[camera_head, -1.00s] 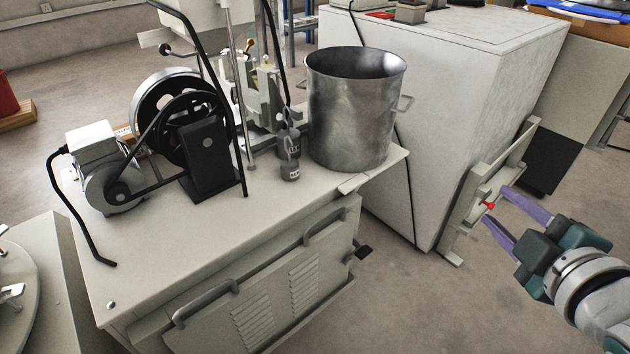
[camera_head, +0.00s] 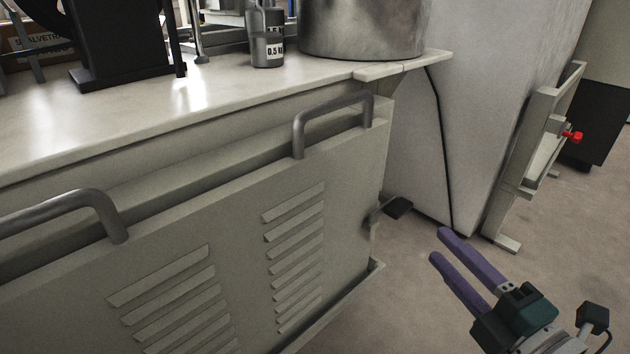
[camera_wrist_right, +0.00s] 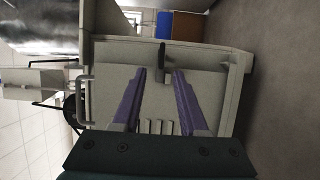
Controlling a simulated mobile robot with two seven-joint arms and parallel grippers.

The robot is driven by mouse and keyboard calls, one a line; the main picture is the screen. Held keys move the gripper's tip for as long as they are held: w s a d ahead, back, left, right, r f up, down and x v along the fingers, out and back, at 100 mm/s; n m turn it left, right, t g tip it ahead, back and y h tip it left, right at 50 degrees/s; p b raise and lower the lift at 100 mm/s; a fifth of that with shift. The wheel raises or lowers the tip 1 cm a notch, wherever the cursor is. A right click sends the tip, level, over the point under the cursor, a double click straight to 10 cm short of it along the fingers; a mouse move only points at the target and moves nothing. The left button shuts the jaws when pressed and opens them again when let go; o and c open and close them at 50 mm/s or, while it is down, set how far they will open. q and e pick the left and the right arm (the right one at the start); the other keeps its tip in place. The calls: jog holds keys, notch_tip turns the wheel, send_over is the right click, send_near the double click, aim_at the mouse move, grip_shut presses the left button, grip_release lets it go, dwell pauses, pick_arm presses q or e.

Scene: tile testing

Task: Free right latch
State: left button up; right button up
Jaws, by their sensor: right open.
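The right latch (camera_head: 390,209) is a dark lever with a flat black end. It sticks out from the right edge of the louvred front panel (camera_head: 215,225) of the cabinet. My right gripper (camera_head: 439,245), with purple fingers, is open and empty, right of the latch and apart from it in the head view. In the right wrist view, the latch (camera_wrist_right: 161,56) shows beyond the gap between the open fingertips (camera_wrist_right: 159,72). How much depth separates them is hard to tell. My left gripper is not in view.
Two grey handles, one at the right (camera_head: 335,115) and one at the left (camera_head: 65,208), stand out from the panel. A steel pot (camera_head: 362,28) and a 0.5 kg weight (camera_head: 267,45) stand on the cabinet top. A white cabinet (camera_head: 480,90) stands behind; open floor lies at right.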

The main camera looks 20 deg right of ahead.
aim_at(404, 213)
jog(key=w+b, duration=0.1)
jog(key=w, duration=0.2)
jog(key=w+b, duration=0.1)
jog(key=w, duration=0.2)
jog(key=w+b, duration=0.2)
jog(key=w, duration=0.1)
jog(key=shift+w+a+f, duration=0.1)
jog(key=shift+w+f, duration=0.15)
jog(key=shift+w, duration=0.05)
grip_shut()
